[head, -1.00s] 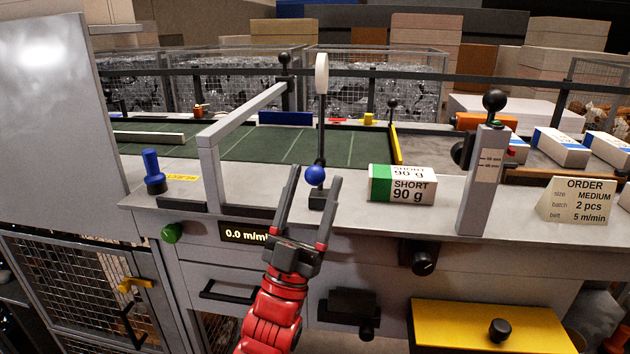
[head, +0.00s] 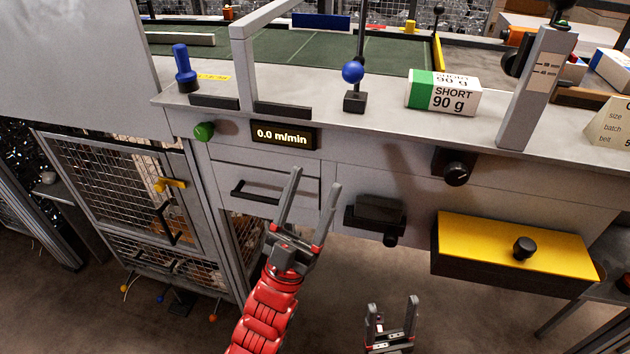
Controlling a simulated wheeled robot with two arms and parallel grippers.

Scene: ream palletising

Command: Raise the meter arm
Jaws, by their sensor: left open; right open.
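A thin black upright arm with a blue ball (head: 352,72) rises from a small black base (head: 354,102) near the bench's front edge. I take it to be the meter arm; its top is cut off by the view. A speed display (head: 283,135) reads 0.0 m/min on the bench front. My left gripper (head: 316,178) is open and empty, below and left of the blue ball, in front of the drawer. My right gripper (head: 391,302) is open and empty, low at the bottom, left of and below the yellow drawer.
A SHORT 90 g ream (head: 443,92) lies right of the arm. A grey post (head: 537,90) with a scale stands further right. A blue knob (head: 184,65), green button (head: 204,131), black dial (head: 455,168) and yellow-topped drawer (head: 515,245) are around the bench.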

